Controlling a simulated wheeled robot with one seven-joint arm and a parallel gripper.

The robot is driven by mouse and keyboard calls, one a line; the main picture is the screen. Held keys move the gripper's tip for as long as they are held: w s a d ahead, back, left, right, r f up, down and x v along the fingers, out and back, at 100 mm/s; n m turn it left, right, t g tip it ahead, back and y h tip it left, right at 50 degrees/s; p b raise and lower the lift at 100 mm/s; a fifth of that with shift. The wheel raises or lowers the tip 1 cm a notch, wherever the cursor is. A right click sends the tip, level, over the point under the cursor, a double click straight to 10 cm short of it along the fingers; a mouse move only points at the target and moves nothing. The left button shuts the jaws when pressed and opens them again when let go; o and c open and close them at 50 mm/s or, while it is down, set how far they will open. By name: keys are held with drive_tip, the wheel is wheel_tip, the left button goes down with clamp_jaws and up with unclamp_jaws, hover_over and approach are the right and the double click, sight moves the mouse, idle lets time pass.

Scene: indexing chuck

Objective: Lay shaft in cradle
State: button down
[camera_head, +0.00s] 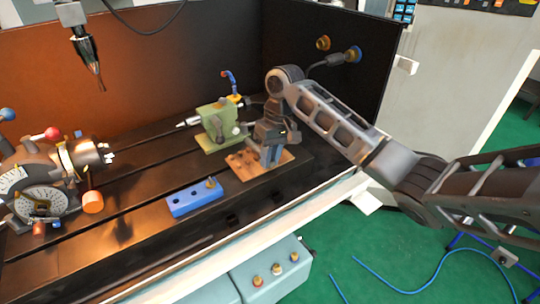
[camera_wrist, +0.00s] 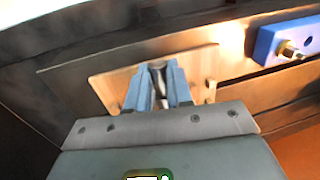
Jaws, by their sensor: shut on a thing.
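My gripper (camera_head: 274,154) points down over a light brown wooden board (camera_head: 286,160) on the machine bed. In the wrist view my two blue-grey fingers (camera_wrist: 158,74) are closed on a narrow grey metal piece, which looks like the shaft (camera_wrist: 158,86). Most of the shaft is hidden between the fingers. The wooden board (camera_wrist: 202,66), with small pegs at its edges, lies beneath and looks like the cradle. I cannot tell whether the shaft touches it.
A blue block (camera_head: 190,201) with a brass fitting lies left of the board. A green tailstock (camera_head: 216,124) stands close behind my gripper. A dividing head with a chuck (camera_head: 85,153) stands at the left. A spindle tool (camera_head: 92,68) hangs above. Slotted bed between is largely clear.

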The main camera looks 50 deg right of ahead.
drive_tip(key=shift+f, duration=0.1)
drive_tip(key=c, duration=0.9)
unclamp_jaws()
drive_tip(key=shift+c, duration=0.2)
wheel_tip(320, 180, up, 8)
drive_tip(key=d, duration=0.1)
drive_tip(key=shift+s+d+f, duration=0.15)
drive_tip(key=shift+s+d, duration=0.05)
